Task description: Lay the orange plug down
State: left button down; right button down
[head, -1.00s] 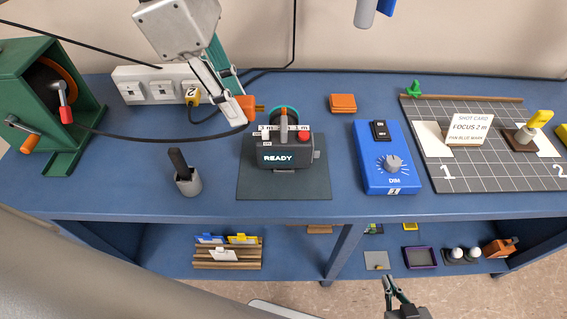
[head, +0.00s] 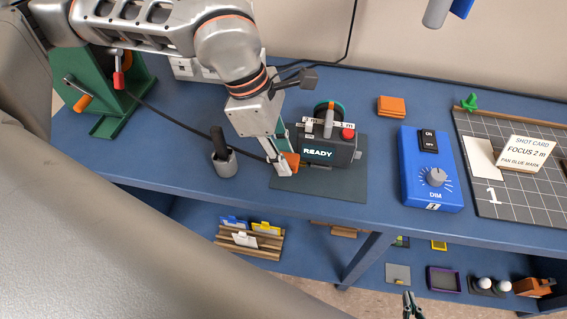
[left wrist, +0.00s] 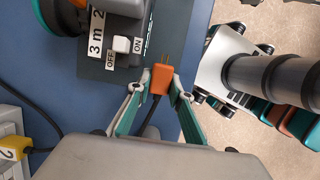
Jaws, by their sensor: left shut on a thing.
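The orange plug (head: 292,160) is between the fingers of my left gripper (head: 284,168), beside the left front of the black camera device marked READY (head: 325,152). In the left wrist view the left gripper (left wrist: 159,88) is shut on the plug (left wrist: 161,78), with its two metal prongs pointing away from the palm. The black cord (head: 190,138) runs from the plug towards the green reel stand. The plug is over the dark mat's (head: 345,190) left edge; I cannot tell whether it touches. My right gripper (head: 410,303) is low at the bottom edge, too small to read.
A grey holder with a black handle (head: 223,165) stands just left of my left gripper. The blue DIM box (head: 431,175) and an orange block (head: 391,105) are to the right. The green reel stand (head: 128,105) is far left. Blue tabletop between mat and DIM box is clear.

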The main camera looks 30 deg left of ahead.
pick_arm(q)
jog(key=shift+f, duration=1.5)
jog(key=shift+f+b, duration=0.35)
jog(key=c, duration=1.8)
grip_release()
jog(key=shift+s, duration=0.15)
jog(key=shift+f, duration=0.1)
